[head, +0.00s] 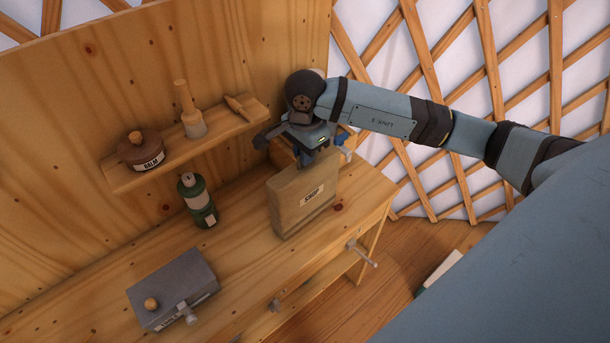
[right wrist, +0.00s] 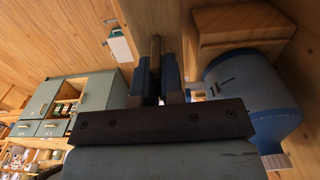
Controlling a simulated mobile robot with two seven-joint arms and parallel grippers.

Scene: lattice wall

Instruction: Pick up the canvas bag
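I cannot surely pick out the canvas bag in the head view. In the right wrist view a rounded blue thing (right wrist: 245,85) with a darker band stands to the right of my fingers, against a wooden block (right wrist: 240,25); it may be the bag. My right gripper (head: 311,154) is over the workbench, pointing down just above and behind a labelled tan wooden block (head: 303,203). In the right wrist view a narrow brown piece shows between its close-set blue fingers (right wrist: 156,75). I cannot tell whether they grip it. My left gripper is out of view.
The workbench (head: 245,260) also bears a green bottle (head: 198,203) and a grey box (head: 172,288). A wall shelf (head: 205,140) holds a lidded brown pot (head: 141,151) and a wooden bottle-shaped thing (head: 188,112). A lattice wall (head: 430,80) rises at the right. Bench space between box and block is clear.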

